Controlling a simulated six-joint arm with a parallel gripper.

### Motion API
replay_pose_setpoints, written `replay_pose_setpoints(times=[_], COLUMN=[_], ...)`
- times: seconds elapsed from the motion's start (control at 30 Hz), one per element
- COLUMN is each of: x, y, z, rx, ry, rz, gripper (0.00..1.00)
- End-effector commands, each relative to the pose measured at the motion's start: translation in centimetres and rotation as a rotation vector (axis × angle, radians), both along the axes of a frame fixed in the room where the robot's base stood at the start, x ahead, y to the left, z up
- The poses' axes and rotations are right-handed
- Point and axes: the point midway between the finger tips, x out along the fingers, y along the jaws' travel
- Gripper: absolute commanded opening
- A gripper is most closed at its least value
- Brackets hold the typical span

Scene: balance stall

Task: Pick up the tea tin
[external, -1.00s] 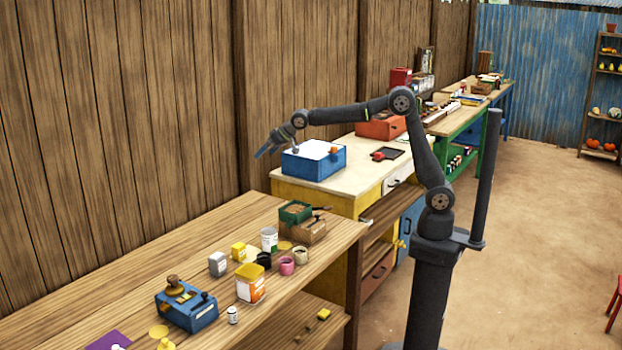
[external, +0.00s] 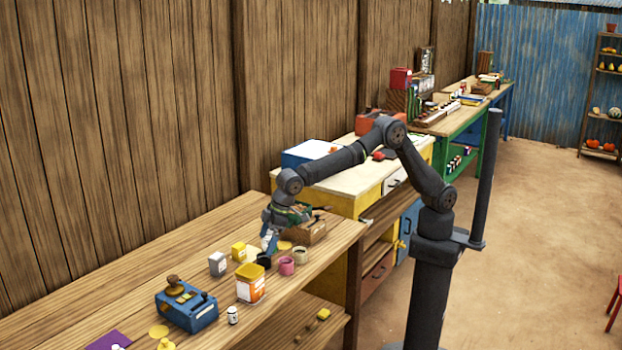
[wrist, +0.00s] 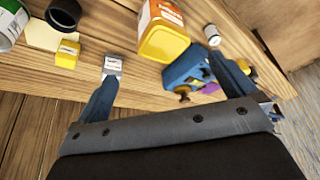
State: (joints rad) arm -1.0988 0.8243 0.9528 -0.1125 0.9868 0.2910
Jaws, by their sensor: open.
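No lettering here settles which container is the tea tin. A small grey tin with a white label (external: 217,263) stands on the near wooden bench; in the wrist view it (wrist: 112,65) shows just beyond the left fingertip. A larger white-and-orange container with a yellow lid (external: 250,287) stands nearer the front; it (wrist: 162,30) also shows at the top of the wrist view. My gripper (external: 270,243) is open and empty, above the bench by the dark cup, right of the grey tin. In the wrist view its fingers (wrist: 165,72) are spread wide. A green-and-white can (wrist: 10,25) is at upper left there.
A yellow box (external: 239,252), dark cup (external: 263,261), pink cup (external: 287,266) and pale cup (external: 300,255) stand close by. A blue scale-like box (external: 188,307) stands nearer the camera. The bench's back left stretch is bare.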

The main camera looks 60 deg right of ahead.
Motion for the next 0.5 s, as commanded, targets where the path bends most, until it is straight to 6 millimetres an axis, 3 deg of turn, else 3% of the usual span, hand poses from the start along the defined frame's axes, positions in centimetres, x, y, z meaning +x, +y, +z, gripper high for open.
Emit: replay_pose_setpoints(times=[0.3,0.5], x=[1.9,2.6], y=[2.0,2.8], z=[-6.6,-9.0], rx=[-0.003,0.000], ry=[0.002,0.000], rz=[-0.001,-0.001], gripper=[1.00,1.00])
